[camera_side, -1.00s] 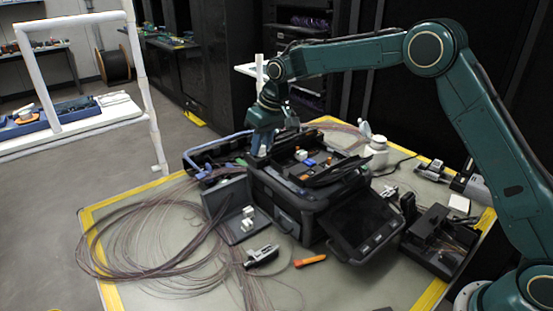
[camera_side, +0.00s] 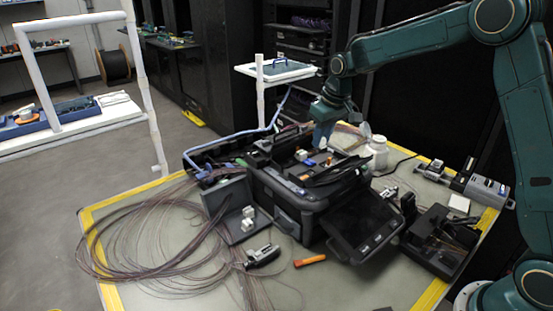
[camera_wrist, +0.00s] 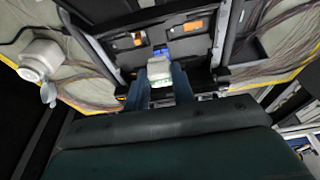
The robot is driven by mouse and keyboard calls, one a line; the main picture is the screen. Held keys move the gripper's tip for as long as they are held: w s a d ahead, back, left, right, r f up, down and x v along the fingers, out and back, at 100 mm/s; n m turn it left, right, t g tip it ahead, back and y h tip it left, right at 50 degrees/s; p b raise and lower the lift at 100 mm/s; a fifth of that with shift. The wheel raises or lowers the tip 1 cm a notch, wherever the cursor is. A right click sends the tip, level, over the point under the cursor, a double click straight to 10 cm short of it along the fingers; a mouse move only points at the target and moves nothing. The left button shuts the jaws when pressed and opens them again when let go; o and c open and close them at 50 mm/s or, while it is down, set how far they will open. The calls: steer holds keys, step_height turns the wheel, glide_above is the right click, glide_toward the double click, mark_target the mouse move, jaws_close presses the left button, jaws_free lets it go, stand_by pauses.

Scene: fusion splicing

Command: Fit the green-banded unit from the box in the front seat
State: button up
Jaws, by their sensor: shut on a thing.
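My gripper (camera_side: 322,140) hangs over the rear right of the open black splicer case (camera_side: 290,195). In the wrist view my gripper (camera_wrist: 159,88) has its two blue fingers shut on a small white unit with a green band (camera_wrist: 161,82). Inside the splicer are orange parts (camera_wrist: 195,26) and a blue part (camera_wrist: 163,52); the blue part lies just beyond the held unit. I cannot tell whether the unit touches anything below. Which place is the front seat is not clear.
A white bottle (camera_side: 377,154) stands right of the splicer. Its screen (camera_side: 365,222) tilts out in front. A dark tray (camera_side: 440,245) is at right. Fibre coils (camera_side: 140,235) cover the left of the table. White blocks (camera_side: 248,218) sit on a side panel.

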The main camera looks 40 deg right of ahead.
mark_target(318, 169)
steer(key=shift+f, duration=0.1)
steer(key=shift+s+x, duration=0.25)
steer(key=shift+x, duration=0.8)
steer(key=shift+s+x, duration=0.25)
steer(key=shift+x, duration=0.75)
steer(key=shift+s+x, duration=0.25)
steer(key=shift+x, duration=0.8)
steer(key=shift+f, duration=0.4)
steer(key=shift+s+f, duration=0.15)
steer(key=o, duration=1)
steer(key=shift+o, duration=0.2)
steer(key=shift+d, duration=0.1)
